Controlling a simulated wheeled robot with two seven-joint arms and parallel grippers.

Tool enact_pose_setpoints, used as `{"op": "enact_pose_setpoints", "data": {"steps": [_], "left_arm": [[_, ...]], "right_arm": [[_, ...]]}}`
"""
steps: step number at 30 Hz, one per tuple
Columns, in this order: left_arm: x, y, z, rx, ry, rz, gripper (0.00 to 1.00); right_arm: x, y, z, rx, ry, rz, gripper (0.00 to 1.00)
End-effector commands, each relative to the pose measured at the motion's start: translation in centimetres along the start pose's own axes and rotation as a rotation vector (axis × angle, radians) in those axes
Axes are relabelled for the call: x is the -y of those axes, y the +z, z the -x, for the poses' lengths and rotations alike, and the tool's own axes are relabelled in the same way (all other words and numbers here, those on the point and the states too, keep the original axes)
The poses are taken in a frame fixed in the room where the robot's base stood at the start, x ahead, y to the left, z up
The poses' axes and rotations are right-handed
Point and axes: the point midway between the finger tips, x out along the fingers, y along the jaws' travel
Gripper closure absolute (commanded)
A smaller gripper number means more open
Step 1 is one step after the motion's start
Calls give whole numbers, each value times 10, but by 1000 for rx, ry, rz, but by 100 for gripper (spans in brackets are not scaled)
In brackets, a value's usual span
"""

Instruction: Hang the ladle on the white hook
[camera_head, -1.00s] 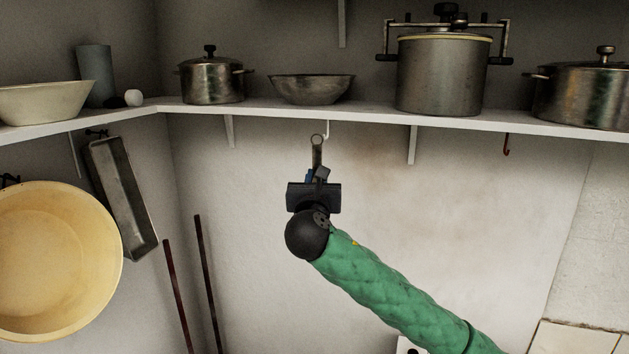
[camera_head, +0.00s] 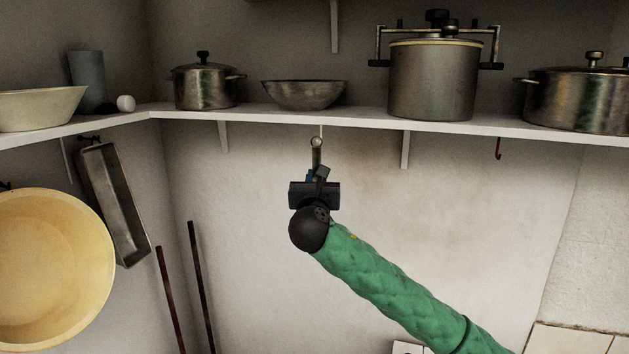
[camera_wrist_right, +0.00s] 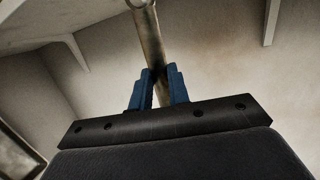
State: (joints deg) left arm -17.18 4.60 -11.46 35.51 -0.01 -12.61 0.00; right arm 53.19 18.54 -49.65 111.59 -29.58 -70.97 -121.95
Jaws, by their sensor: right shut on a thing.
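My right gripper (camera_head: 317,176) is raised in front of the back wall, below the shelf. It is shut on the ladle's handle (camera_head: 316,155), which stands upright with its ring end at the top. In the right wrist view the blue fingertips (camera_wrist_right: 158,88) clasp the metal handle (camera_wrist_right: 149,40), and the ring is cut by the top edge. The white hook (camera_head: 321,131) hangs from the shelf's underside, right at the ring; I cannot tell whether the ring is on it or only in front of it. The ladle's bowl is hidden. My left gripper is out of view.
The white shelf (camera_head: 360,120) carries a lidded pot (camera_head: 204,88), a metal bowl (camera_head: 304,95) and a pressure cooker (camera_head: 432,85). A yellow basin (camera_head: 50,270) hangs at left.

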Motion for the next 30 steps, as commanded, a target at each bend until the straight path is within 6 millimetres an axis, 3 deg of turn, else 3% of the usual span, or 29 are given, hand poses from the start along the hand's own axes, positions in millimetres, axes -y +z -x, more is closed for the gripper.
{"op": "enact_pose_setpoints", "data": {"steps": [12, 30], "left_arm": [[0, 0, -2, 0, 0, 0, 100], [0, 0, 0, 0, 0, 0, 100]], "right_arm": [[4, -10, -14, 0, 0, 1, 100], [6, -16, -16, 1, 0, 0, 100]]}}
